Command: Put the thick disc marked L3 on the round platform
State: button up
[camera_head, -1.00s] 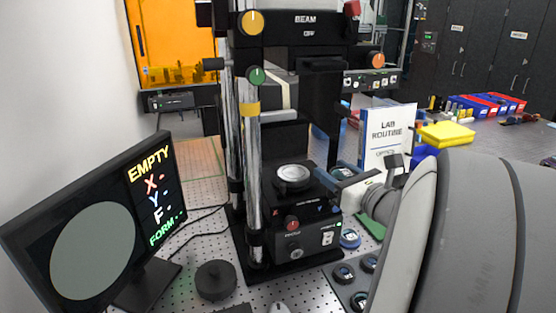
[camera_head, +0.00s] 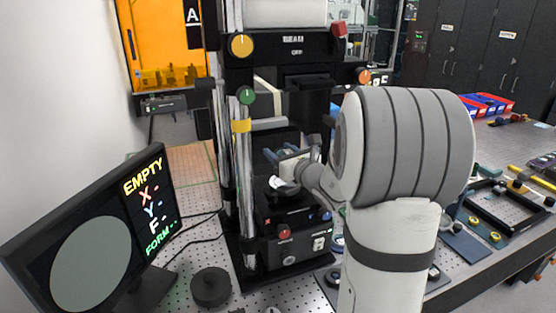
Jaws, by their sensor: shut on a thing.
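The round platform (camera_head: 277,183) shows as a pale patch on the black instrument's stage; my gripper and wrist cover most of it. My gripper (camera_head: 281,166) is over the platform, seen from behind and the side. It is shut on a disc that is mostly hidden by the gripper, and I cannot read a mark on it. I cannot tell whether the disc touches the platform. The monitor (camera_head: 92,245) reads EMPTY, with X, Y, F and FORM lines beside a plain grey circle.
Chrome posts (camera_head: 245,190) of the instrument stand close left of the platform. A black round knob (camera_head: 210,287) sits on the perforated bench. A black frame (camera_head: 505,212) lies at the right, blue and red bins (camera_head: 487,104) behind. My arm hides the bench's middle.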

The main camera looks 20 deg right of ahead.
notch_tip(320, 180, down, 3)
jog(key=shift+d+f+p, duration=0.1)
jog(key=shift+p, duration=0.25)
jog(key=o, duration=1.3)
jog(key=shift+f, duration=0.1)
